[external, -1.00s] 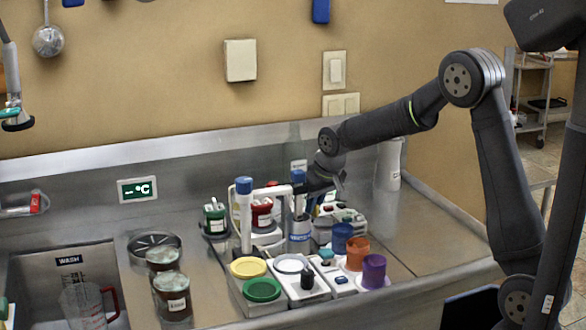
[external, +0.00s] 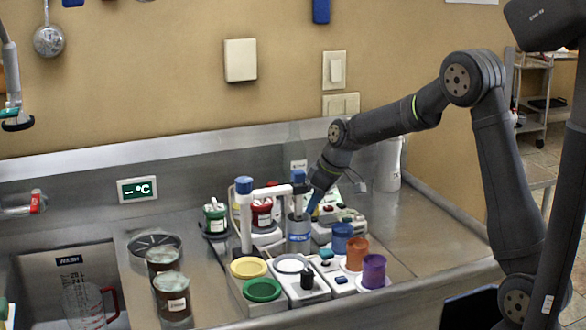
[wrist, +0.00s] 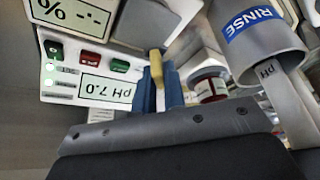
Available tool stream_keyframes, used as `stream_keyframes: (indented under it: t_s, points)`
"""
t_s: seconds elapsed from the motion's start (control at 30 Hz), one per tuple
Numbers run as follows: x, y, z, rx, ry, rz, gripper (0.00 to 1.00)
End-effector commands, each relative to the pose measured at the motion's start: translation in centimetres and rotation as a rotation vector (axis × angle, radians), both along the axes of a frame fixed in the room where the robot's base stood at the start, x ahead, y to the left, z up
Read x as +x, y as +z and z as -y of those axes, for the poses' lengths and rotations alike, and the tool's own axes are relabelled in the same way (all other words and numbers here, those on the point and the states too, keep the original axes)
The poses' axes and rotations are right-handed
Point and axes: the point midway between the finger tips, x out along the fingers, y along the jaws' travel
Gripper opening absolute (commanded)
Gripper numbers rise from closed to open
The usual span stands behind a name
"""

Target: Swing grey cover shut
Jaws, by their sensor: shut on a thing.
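The grey cover (wrist: 148,22) shows at the top middle of the wrist view, beside the white meter body (wrist: 85,75). A yellow tab (wrist: 156,66) sticks out below its edge. My gripper (wrist: 160,88) has its blue fingers closed on the yellow tab, one finger on each side. In the external view my gripper (external: 313,203) points down at the meter (external: 340,226), just behind and right of the rinse cup (external: 298,236). The cover is hard to make out there, and I cannot tell its exact angle.
The rinse cup also stands close on the right in the wrist view (wrist: 265,45). A white frame with blue-capped posts (external: 244,215) is left of my gripper. Blue, orange and purple cups (external: 373,271) stand in front. The counter at right (external: 430,235) is clear.

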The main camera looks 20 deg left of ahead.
Motion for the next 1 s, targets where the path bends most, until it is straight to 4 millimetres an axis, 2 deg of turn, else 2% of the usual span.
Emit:
stream_keyframes:
  t_s: [0.3,0.33,0.43,0.77,0.87,1.0]
  points:
    - [0.0,0.0,0.0,-0.001,0.004,0.002,0.00]
    - [0.0,0.0,0.0,-0.001,0.004,0.002,0.12]
    - [0.0,0.0,0.0,-0.001,0.004,0.002,0.32]
    - [0.0,0.2,0.1,0.000,0.002,0.001,0.32]
    - [0.0,1.0,0.4,0.001,0.002,0.001,0.32]
    - [0.1,3.4,1.3,0.004,0.001,0.003,0.32]
